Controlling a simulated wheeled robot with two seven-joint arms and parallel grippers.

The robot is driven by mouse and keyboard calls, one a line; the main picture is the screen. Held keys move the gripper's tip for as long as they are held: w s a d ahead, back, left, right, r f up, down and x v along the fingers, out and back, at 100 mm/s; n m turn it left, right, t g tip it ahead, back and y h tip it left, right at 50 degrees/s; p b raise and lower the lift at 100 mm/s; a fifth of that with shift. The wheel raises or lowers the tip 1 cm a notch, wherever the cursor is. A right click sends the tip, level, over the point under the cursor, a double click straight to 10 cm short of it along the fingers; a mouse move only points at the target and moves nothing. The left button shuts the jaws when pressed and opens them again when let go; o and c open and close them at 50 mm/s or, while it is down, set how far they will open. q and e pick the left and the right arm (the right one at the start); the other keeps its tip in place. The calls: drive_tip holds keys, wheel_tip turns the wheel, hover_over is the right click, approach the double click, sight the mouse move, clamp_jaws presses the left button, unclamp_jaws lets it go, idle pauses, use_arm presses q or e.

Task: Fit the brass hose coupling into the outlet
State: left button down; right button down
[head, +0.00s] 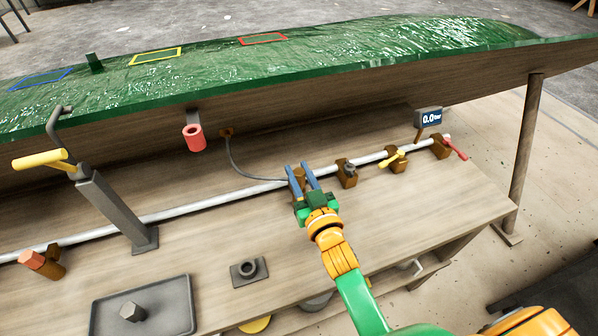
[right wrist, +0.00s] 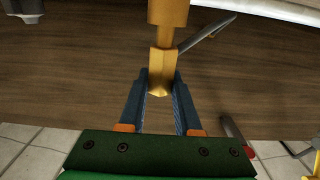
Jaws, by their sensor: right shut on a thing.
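My right gripper (head: 303,168) reaches over the bench to the white pipe, its two blue fingers pointing away from me. In the right wrist view the fingers (right wrist: 161,95) are shut on the brass coupling (right wrist: 160,72), a faceted brass piece with a narrower neck above it. The neck meets a wider brass-coloured block (right wrist: 168,10); I cannot tell whether the two are joined or only in line. I cannot tell which fitting is the outlet. My left gripper is out of view.
A grey hose (head: 238,165) curves from the hull to near my fingers. A display (head: 428,117) reads 0.0. A grey post (head: 115,210) and tray (head: 170,312) stand left.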

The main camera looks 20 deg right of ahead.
sight(301, 184)
drive_tip(key=shift+f+b, duration=0.65)
drive_tip(key=shift+f, duration=0.25)
drive_tip(key=c, duration=0.5)
unclamp_jaws()
drive_tip(key=shift+s, duration=0.1)
drive_tip(key=s, duration=0.7)
drive_tip(key=shift+d, duration=0.1)
